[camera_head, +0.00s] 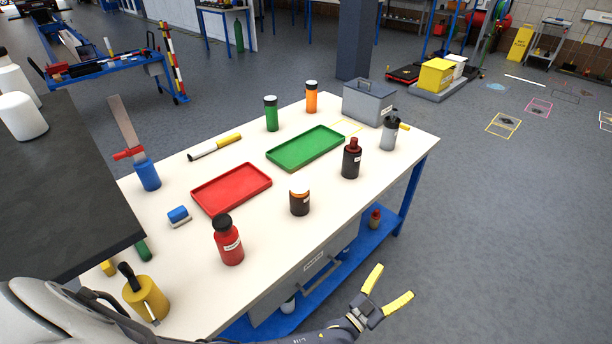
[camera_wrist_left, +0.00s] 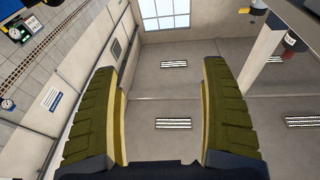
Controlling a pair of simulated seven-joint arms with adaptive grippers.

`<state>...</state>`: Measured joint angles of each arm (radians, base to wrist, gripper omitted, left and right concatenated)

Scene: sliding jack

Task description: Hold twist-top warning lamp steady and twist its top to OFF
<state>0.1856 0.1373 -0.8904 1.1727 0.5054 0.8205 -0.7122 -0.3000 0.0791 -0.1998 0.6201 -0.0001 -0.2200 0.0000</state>
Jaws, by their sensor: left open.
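No item's label is readable, so I cannot be sure which is the warning lamp. My left gripper (camera_head: 394,280) is open and empty, off the table's front edge, apart from all these items. In the left wrist view its fingers (camera_wrist_left: 160,65) are spread, with only the ceiling and walls between them. My right gripper is not in view.
The white table (camera_head: 270,265) carries a red tray (camera_head: 232,190), a green tray (camera_head: 305,147), a red bottle (camera_head: 228,240), a grey box (camera_head: 368,103) and a yellow padlock-like item (camera_head: 146,297). A blue lower shelf (camera_head: 335,277) lies beneath.

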